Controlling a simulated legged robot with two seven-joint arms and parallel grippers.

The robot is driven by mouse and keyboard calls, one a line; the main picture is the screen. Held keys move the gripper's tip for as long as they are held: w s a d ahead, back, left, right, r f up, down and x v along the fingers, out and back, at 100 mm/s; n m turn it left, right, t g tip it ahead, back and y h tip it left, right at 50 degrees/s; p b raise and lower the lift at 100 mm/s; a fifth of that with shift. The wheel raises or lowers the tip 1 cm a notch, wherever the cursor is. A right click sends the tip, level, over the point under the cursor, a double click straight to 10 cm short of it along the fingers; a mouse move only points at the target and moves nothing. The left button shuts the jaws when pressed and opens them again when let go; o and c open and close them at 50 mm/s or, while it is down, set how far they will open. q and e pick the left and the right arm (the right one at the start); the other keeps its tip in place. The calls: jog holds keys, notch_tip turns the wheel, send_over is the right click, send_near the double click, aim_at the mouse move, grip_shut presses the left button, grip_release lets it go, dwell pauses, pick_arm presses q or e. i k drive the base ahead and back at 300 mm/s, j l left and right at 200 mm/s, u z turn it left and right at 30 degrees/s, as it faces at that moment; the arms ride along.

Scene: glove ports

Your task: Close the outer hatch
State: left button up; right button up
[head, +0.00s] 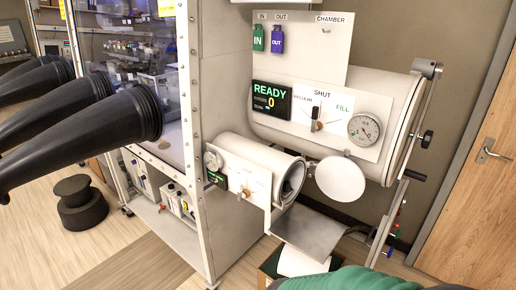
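A small white cylindrical chamber (253,160) sticks out of the glove box side, and its right-hand end is open, showing a dark inside. A round white hatch disc (340,179) stands swung aside to the right of that opening, apart from it. Above is a large white cylindrical chamber (388,92). Its right-hand end plate (407,130) appears to sit against the rim, with a metal frame and a black knob (428,138) beside it. No label tells which one is the outer hatch. Neither of my grippers is in view.
Large black gloves (110,122) jut from the glove box at left. A black stool (80,203) stands on the floor. A grey metal tray (314,232) lies below the small chamber. A wooden door (480,190) is at right. A READY display (271,99) and a gauge (364,129) face me.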

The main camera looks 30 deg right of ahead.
aim_at(340, 178)
jog(key=l, duration=2.85)
jog(key=l+u, duration=0.2)
jog(key=l, duration=0.25)
jog(key=l+u, duration=0.15)
jog(key=l, duration=0.3)
jog(key=k+l+u, duration=0.2)
jog(key=l, duration=0.2)
jog(key=l+u, duration=0.2)
jog(key=l, duration=0.25)
jog(key=k+l+u, duration=0.15)
jog(key=l, duration=0.25)
jog(key=k+l+u, duration=0.2)
jog(key=l, duration=0.2)
jog(key=i, duration=0.05)
